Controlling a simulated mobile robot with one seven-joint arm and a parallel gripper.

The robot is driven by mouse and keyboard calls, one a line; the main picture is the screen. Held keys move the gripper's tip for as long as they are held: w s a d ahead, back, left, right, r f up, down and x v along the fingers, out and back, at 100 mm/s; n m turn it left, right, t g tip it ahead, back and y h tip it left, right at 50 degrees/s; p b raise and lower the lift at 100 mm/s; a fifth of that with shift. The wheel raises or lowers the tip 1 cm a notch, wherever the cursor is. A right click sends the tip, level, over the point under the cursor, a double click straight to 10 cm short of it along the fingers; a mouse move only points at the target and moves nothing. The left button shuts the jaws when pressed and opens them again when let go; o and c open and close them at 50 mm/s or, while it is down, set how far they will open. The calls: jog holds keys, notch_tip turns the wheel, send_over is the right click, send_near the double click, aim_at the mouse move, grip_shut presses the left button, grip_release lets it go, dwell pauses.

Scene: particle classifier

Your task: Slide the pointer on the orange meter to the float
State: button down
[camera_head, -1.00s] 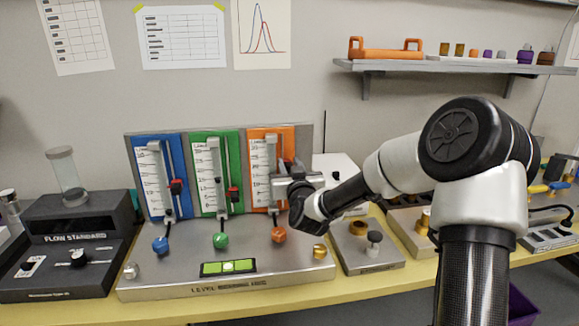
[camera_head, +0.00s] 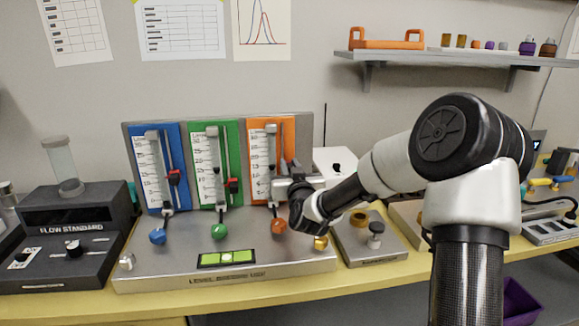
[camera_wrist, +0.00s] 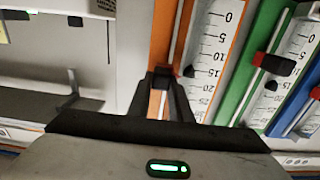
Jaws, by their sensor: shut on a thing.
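The orange meter (camera_head: 257,133) is the right one of three upright panels on the metal base. It has a white scale and a clear tube. My gripper (camera_wrist: 163,78) is shut on the meter's pointer at the slide rod. In the head view, my gripper (camera_head: 285,172) is at the panel's right side and covers the pointer.
The green meter (camera_head: 201,135) and blue meter (camera_head: 138,140) stand to the left, each with a red-and-black pointer. Coloured knobs and a green level (camera_head: 227,259) are on the base below. A white box (camera_head: 335,162) stands close right of my gripper.

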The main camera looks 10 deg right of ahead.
jog(key=shift+r, duration=0.1)
jog(key=c, duration=1.9)
grip_release()
jog(key=shift+o, duration=0.2)
jog(key=s+p, duration=0.1)
jog(key=s, duration=1.6)
jog(key=shift+s+p, duration=0.2)
jog(key=shift+p, duration=0.1)
